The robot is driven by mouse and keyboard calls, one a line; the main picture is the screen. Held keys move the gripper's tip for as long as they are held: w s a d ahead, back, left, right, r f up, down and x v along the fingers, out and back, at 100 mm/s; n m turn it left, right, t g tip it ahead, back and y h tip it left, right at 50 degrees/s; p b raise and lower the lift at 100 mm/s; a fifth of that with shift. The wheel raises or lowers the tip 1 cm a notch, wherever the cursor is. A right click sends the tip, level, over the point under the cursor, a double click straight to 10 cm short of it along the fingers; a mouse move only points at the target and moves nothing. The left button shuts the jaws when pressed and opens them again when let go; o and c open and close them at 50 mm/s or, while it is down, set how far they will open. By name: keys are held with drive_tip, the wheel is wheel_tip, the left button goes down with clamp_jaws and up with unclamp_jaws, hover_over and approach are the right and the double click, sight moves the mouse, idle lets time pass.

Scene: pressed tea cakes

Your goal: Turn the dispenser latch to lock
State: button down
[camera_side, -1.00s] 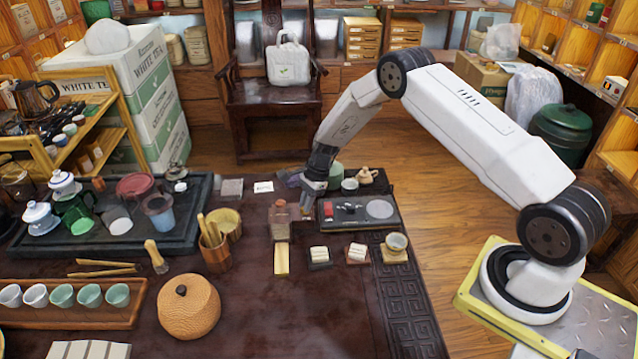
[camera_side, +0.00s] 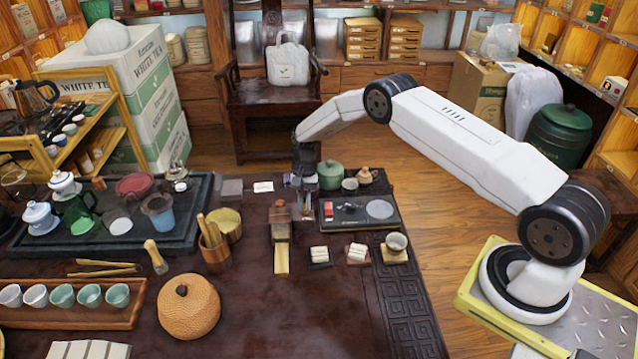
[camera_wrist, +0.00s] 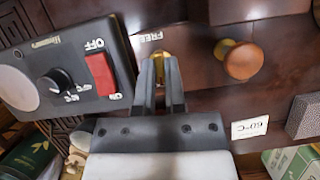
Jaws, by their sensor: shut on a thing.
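The dispenser (camera_side: 281,230) is a small dark-wood box with a knob on top, standing near the table's middle. In the wrist view its dark top shows, with a round brown knob (camera_wrist: 240,60) on the right. A brass latch (camera_wrist: 158,55) shows only in part between my fingertips, beside a label reading FREE (camera_wrist: 150,37). My gripper (camera_wrist: 159,72) points down and is shut on the latch. In the side view my gripper (camera_side: 303,208) is just right of the dispenser; the latch is too small to make out there.
A black scale-like device (camera_side: 358,211) with a red OFF/ON switch (camera_wrist: 100,74) and a dial lies close to the right. A green lidded pot (camera_side: 330,175) stands behind my gripper. A wood strip (camera_side: 281,260) lies in front of the dispenser.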

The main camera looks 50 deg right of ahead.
drive_tip(key=shift+n, duration=0.5)
drive_tip(key=c, duration=0.7)
unclamp_jaws()
drive_tip(key=v, duration=0.7)
drive_tip(key=shift+w+r, duration=0.25)
drive_tip(key=shift+r, duration=0.1)
